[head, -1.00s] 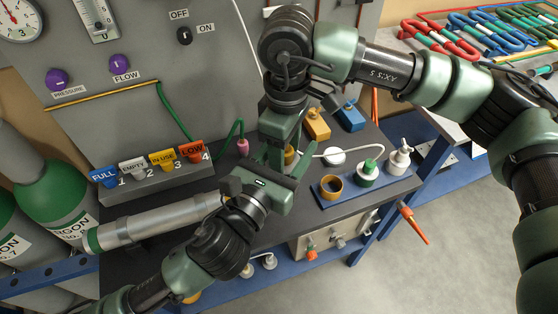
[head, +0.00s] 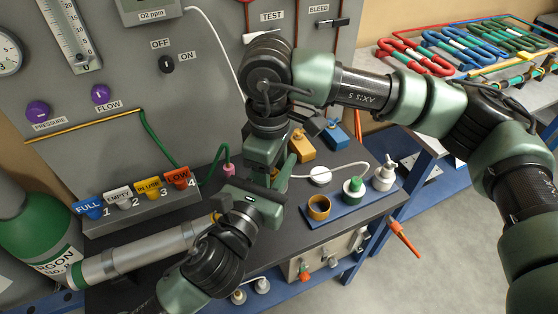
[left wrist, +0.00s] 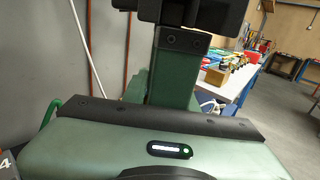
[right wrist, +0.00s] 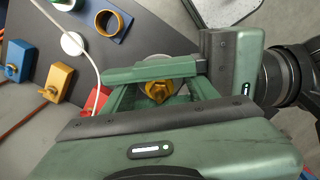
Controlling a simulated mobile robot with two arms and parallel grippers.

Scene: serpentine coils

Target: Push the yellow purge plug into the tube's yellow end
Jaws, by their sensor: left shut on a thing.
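A yellow purge plug (right wrist: 158,91) shows in the right wrist view, between the fingers of both grippers; in the head view the grippers hide it. My left gripper (head: 283,171) reaches across under my right wrist and appears shut on the plug; its fingers cross the right wrist view from the right. My right gripper (head: 262,174) points down at the same spot. Its fingers stand apart on either side of the plug, apparently open. The grey tube (head: 150,249) lies at the left, green end (head: 76,275) to the left, yellow end (head: 215,217) beside my left gripper.
A blue tray (head: 342,214) with a yellow ring (head: 319,208) and white bottles is at the right of the dark bench. A yellow block (head: 303,149), a blue block (head: 336,135) and a white hose (head: 345,167) lie behind. Labelled tags (head: 147,188) line the panel's foot.

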